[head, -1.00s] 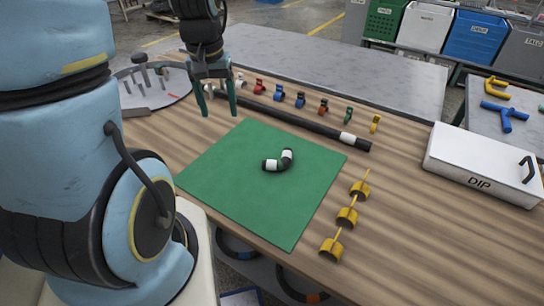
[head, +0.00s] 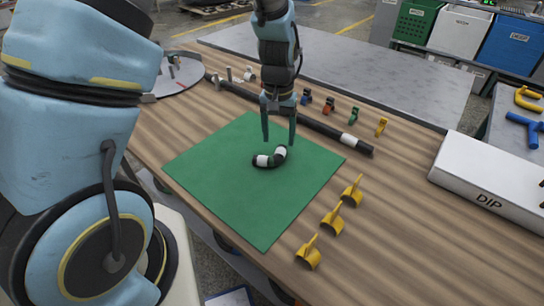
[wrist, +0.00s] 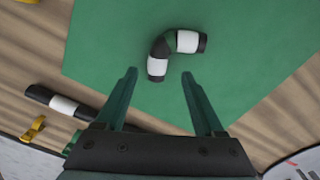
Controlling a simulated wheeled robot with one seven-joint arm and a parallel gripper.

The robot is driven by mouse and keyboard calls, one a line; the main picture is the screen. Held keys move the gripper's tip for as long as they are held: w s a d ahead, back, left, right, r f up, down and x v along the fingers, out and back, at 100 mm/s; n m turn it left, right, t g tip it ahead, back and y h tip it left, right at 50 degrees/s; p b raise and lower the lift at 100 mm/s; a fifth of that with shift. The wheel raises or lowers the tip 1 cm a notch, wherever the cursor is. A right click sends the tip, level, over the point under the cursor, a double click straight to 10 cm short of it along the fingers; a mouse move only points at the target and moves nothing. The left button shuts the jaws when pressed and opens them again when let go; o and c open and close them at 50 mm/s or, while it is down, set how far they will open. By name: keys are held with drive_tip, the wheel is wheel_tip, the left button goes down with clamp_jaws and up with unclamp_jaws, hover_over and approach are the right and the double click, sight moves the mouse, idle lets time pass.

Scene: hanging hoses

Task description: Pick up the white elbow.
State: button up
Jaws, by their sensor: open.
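The white elbow (head: 269,158) is a short bent piece, white with black bands at its bend and ends. It lies on the green mat (head: 215,190). In the wrist view the elbow (wrist: 187,42) sits just beyond the fingertips, near the middle. My gripper (head: 279,142) is open and empty, with its fingers pointing down above the mat around the elbow's far side. In the wrist view my gripper (wrist: 160,73) shows both dark green fingers apart, with nothing between them. The height of the fingertips above the elbow is hard to tell.
A long black tube with a white band (head: 349,141) lies behind the mat. Small coloured clips (head: 329,106) stand in a row beyond it. Several yellow holders (head: 332,219) stand right of the mat. A white DIP box (head: 480,190) is at the right edge.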

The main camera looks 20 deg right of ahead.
sight(280, 151)
drive_tip(key=shift+s+d+f+p, duration=0.1)
drive_tip(key=shift+f+p, duration=0.45)
drive_tip(key=shift+f, duration=0.8)
drive_tip(key=shift+s+d+f+p, duration=0.1)
drive_tip(key=shift+f+p, duration=0.45)
drive_tip(key=shift+f, duration=0.8)
drive_tip(key=shift+c, duration=0.2)
clamp_jaws()
